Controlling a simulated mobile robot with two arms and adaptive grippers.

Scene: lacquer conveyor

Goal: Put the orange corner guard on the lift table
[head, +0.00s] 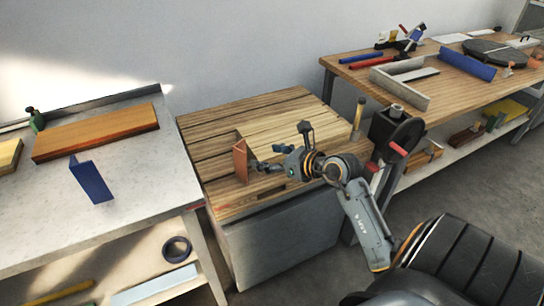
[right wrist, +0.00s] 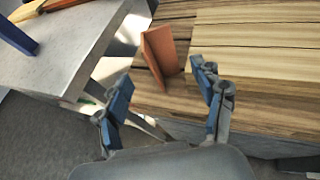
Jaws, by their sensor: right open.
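The orange corner guard (head: 240,161) stands upright on the slatted wooden top of the lift table (head: 205,127), near its left edge. In the right wrist view the guard (right wrist: 162,52) shows beyond my fingertips, its two faces meeting at an upright edge. My right gripper (head: 258,167) is just to the right of the guard in the head view. In the right wrist view this gripper (right wrist: 160,88) is open and empty, with a gap between its fingers and the guard. My left gripper is not in view.
A grey bench (head: 130,185) at left holds a blue corner piece (head: 91,180) and a wooden board (head: 97,131). A wooden workbench (head: 455,100) at right holds a grey angle frame and tools. A black vise (head: 390,125) is at its near corner. Much of the lift table's top is clear.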

